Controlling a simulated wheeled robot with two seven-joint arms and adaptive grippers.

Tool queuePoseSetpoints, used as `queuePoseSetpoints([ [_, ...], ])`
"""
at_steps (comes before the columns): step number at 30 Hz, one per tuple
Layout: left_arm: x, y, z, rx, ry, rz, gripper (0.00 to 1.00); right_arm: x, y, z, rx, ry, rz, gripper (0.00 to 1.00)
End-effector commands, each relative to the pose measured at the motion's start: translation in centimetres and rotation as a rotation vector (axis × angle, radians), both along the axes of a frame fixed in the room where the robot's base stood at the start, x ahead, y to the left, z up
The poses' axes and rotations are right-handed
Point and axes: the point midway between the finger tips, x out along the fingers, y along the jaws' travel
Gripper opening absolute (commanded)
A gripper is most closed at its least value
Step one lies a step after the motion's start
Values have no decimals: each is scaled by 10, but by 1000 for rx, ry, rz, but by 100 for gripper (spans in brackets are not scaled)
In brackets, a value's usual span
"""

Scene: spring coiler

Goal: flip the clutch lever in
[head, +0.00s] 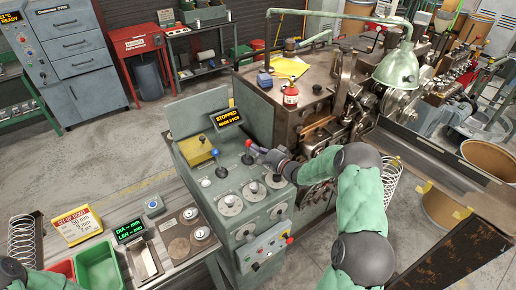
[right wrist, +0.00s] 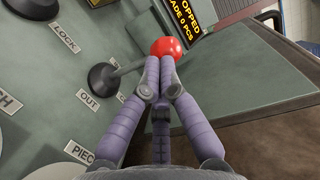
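The lever with the red ball knob (right wrist: 168,47) rises from a round black base (right wrist: 103,76) on the grey-green control panel; a plate reading OUT sits beside that base. In the head view its red knob (head: 248,143) is near the panel's right edge. My right gripper (right wrist: 158,62) has its fingers together, with the tips right at the near side of the knob and shaft. I cannot tell whether they pinch it or only touch it. In the head view the right gripper (head: 259,150) reaches in from the right. My left gripper is out of view.
A blue-knobbed lever (head: 202,139) and a white-knobbed one (head: 205,182) stand left on the same panel, with several dials below. A display (head: 227,117) reads STOPPED. The coiling machine (head: 315,100) stands behind and right. A green bin (head: 98,265) is at lower left.

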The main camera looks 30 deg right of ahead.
Motion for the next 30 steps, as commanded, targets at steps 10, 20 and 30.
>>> queuePoseSetpoints([
  [10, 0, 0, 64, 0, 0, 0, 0, 23, 3, 18, -17, 203, 2, 0],
  [20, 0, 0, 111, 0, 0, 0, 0, 43, 4, 20, -30, 376, 1, 0],
  [30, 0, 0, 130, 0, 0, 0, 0, 56, 4, 17, -31, 400, 0, 0],
])
